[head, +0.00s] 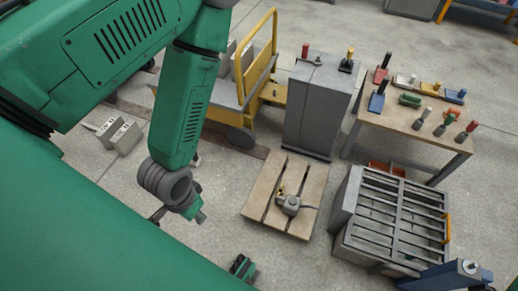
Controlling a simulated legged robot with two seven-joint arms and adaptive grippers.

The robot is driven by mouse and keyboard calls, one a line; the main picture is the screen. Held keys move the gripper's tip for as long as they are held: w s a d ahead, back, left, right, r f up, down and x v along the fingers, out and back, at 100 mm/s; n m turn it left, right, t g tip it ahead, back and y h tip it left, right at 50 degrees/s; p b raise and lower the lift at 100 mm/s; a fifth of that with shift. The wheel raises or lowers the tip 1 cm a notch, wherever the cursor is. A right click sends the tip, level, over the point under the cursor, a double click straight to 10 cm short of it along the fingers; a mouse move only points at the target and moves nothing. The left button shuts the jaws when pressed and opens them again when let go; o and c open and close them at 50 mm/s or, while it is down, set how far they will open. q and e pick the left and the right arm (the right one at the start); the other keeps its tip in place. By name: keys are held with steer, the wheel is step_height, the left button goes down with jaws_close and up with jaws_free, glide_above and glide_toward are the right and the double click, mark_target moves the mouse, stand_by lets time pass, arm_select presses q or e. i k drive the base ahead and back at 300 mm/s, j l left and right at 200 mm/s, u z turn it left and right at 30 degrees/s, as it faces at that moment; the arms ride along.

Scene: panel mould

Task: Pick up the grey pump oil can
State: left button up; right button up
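The grey pump oil can (291,204) sits on the wooden pallet (262,200) in the middle of the head view. It is a small squat can with a thin spout towards the right and a yellowish part at its upper left. A green arm comes in from the left, and its end (187,200) hangs left of the pallet, apart from the can. The fingers there are too small and partly hidden to tell open from shut.
A grey cabinet (317,108) stands behind the pallet, with a yellow trolley (262,62) to its left. A table (412,118) with several tools is at the right. A grey slatted crate (345,205) stands right of the pallet. A green-and-black thing (242,267) shows low, unidentified.

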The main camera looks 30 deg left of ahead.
mark_target(291, 205)
steer(key=k+j+u, duration=0.2)
steer(key=z, duration=1.65)
steer(key=u, duration=1.7)
steer(key=i+j+u, duration=0.1)
steer(key=u, duration=0.25)
steer(key=i+j+u, duration=0.1)
steer(key=u, duration=0.25)
steer(key=i+u, duration=0.3)
steer(key=k+j, duration=0.05)
steer(key=k, duration=0.05)
